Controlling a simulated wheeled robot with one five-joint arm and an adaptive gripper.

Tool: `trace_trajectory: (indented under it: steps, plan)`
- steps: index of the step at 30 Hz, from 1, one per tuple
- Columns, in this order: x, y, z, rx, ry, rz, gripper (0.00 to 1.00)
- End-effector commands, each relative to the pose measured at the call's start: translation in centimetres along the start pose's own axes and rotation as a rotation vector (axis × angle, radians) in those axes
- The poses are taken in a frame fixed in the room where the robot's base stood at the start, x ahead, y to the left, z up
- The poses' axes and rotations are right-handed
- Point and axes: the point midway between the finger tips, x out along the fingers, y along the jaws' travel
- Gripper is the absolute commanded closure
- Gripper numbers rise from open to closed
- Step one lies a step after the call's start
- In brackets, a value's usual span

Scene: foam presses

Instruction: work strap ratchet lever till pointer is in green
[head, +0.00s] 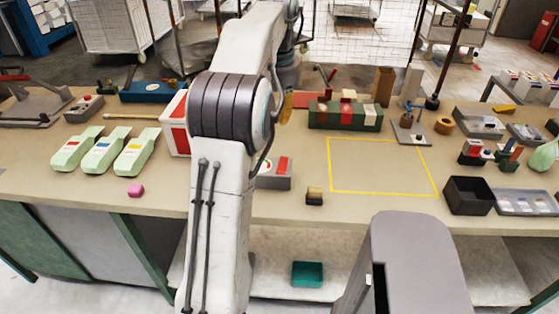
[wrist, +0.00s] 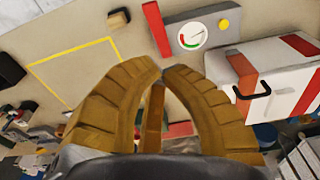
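A grey box with a round dial (wrist: 193,36), a yellow button and a red bar (wrist: 157,28) along one side shows in the wrist view. The dial has green and red marks; its pointer is too small to read surely. In the head view the grey box (head: 278,180) is partly hidden by my arm. A green block with red straps (head: 345,113) stands at the back of the bench, with a red lever (head: 328,76) behind it. My gripper (wrist: 161,72) has its yellow-brown fingertips together, with nothing visible between the tips. One finger shows in the head view (head: 287,105).
A red-and-white box (head: 177,128) stands left of my arm. A small wood-topped dark block (head: 314,196) lies near the front edge. The yellow-outlined area (head: 380,167) is clear. A black bin (head: 469,195) is at right, and several pale green devices (head: 103,150) are at left.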

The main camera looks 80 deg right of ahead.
Motion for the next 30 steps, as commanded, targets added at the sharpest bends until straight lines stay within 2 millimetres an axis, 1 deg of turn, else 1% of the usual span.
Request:
trace_trajectory:
  steps: [4,8,11,23,30]
  plan:
    - [0.6,0.0,0.0,-0.001,0.000,0.000,1.00]
    - [2.0,-0.1,0.1,-0.001,-0.003,0.000,1.00]
    - [3.3,-0.1,0.1,-0.001,-0.004,-0.001,1.00]
    - [9.7,-0.2,0.1,-0.001,-0.007,-0.001,1.00]
    - [11.4,-0.2,1.1,-0.001,-0.002,0.000,1.00]
